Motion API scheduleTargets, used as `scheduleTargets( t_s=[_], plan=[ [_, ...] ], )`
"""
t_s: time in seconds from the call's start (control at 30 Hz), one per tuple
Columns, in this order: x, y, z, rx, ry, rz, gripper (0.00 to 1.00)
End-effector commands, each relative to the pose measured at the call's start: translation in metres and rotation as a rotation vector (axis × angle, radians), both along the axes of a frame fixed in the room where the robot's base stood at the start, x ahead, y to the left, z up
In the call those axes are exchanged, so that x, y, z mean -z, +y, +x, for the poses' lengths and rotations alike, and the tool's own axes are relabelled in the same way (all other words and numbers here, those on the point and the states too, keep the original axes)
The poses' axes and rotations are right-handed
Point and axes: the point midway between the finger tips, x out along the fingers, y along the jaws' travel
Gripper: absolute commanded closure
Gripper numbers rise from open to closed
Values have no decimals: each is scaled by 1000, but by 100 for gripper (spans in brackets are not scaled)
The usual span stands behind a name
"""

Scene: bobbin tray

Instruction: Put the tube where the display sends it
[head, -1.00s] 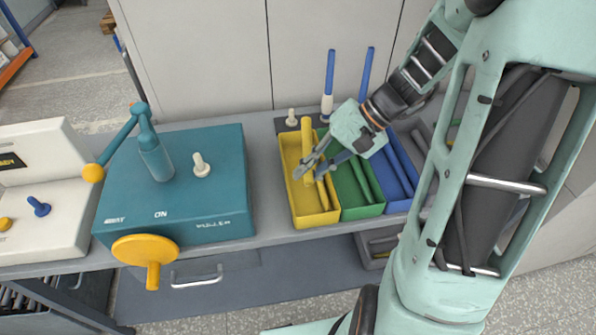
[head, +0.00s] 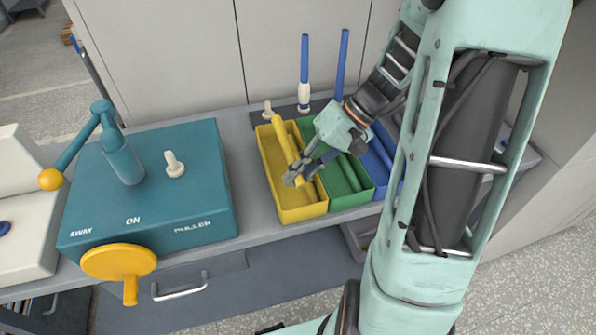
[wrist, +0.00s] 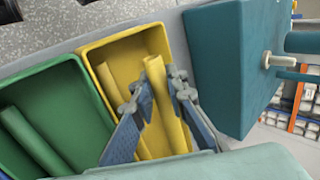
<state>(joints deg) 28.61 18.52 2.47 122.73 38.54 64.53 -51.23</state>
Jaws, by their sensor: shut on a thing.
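My gripper (head: 300,174) is shut on a yellow tube (head: 283,138) over the yellow bin (head: 302,214). The tube slants, with its far end near the bin's back edge. In the wrist view, the tube (wrist: 166,105) runs between the two fingers of my gripper (wrist: 160,100). Another yellow tube (wrist: 118,88) lies in the yellow bin there. I cannot tell whether the held tube touches the bin floor. The green bin (head: 352,201) holds green tubes, and the blue bin (head: 379,192) is partly behind my arm. No readable display shows now.
A teal machine (head: 200,140) with a yellow-knobbed lever (head: 50,180) and a yellow handwheel (head: 118,262) stands left of the bins. Two pegs with blue rods (head: 305,60) stand behind the bins, beside a bare cream peg (head: 268,110). A bench strip between machine and bins is clear.

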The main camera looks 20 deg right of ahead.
Motion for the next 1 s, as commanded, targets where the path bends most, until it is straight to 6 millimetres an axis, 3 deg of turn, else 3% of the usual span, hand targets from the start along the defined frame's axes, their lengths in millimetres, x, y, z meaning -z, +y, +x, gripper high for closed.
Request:
scheduleTargets(
  t_s=[0.23, 0.27, 0.43, 0.77, 1.0],
  plan=[
    [1, 0, 0, 0, 0, 0, 100],
    [1, 0, 0, 0, 0, 0, 86],
    [1, 0, 0, 0, 0, 0, 67],
    [-1, -1, 0, 0, 0, 0, 66],
    [-28, -25, 1, 3, -3, -2, 66]
  ],
)
